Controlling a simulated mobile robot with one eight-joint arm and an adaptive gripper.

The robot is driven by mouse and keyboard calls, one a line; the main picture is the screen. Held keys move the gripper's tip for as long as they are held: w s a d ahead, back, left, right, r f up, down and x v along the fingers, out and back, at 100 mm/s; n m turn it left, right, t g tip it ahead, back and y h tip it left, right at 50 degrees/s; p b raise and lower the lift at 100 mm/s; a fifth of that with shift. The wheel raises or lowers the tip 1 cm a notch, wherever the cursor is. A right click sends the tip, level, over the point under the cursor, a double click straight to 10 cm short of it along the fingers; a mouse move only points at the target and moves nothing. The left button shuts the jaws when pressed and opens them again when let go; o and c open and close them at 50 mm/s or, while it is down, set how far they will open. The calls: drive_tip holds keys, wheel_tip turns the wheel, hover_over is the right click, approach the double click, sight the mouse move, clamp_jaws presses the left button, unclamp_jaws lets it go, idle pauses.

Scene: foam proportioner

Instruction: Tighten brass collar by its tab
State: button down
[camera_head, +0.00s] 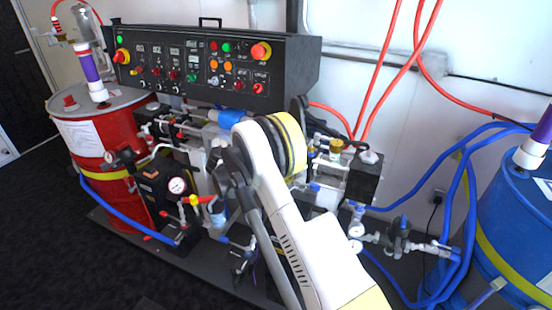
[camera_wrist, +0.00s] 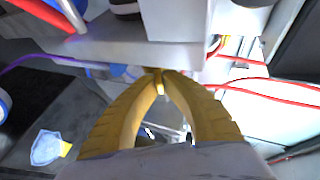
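In the wrist view, my gripper (camera_wrist: 161,76) has its two tan, ribbed fingers drawn together at the tips, just under the edge of a grey metal plate (camera_wrist: 130,52). A small brass-yellow piece (camera_wrist: 160,88), which looks like the collar's tab, shows between the fingertips, and they appear closed on it. The collar's ring cannot be made out there. In the head view my white arm reaches into the middle of the machine and hides the fingertips and whatever they touch. A brass-coloured fitting (camera_head: 336,146) shows right of the arm; I cannot tell whether it is the collar.
A black control panel (camera_head: 205,62) stands above the pumps. A red drum (camera_head: 105,150) is at left and a blue drum (camera_head: 515,220) at right. Blue hoses (camera_head: 466,190) and a pressure gauge (camera_head: 178,186) crowd the skid. Dark floor at lower left is clear.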

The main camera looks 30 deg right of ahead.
drive_tip(key=f+h+b, duration=0.1)
drive_tip(key=b, duration=0.1)
drive_tip(key=f+m+t+h+b, duration=0.1)
drive_tip(key=h+b, duration=0.1)
drive_tip(key=shift+s+a+f+b, duration=0.15)
drive_tip(key=shift+a+f+b, duration=0.05)
drive_tip(key=shift+b, duration=0.2)
drive_tip(key=shift+d+f+m+t+h+b, duration=0.1)
drive_tip(key=shift+f+m+t+h+b, duration=0.25)
drive_tip(key=shift+h, duration=0.6)
drive_tip(key=shift+f+m+t+h+b, duration=0.1)
drive_tip(key=shift+f+m+t+h, duration=0.2)
drive_tip(key=shift+m+h, duration=0.45)
drive_tip(key=c, duration=1.5)
unclamp_jaws()
drive_tip(key=shift+c, duration=0.2)
drive_tip(key=shift+r, duration=0.1)
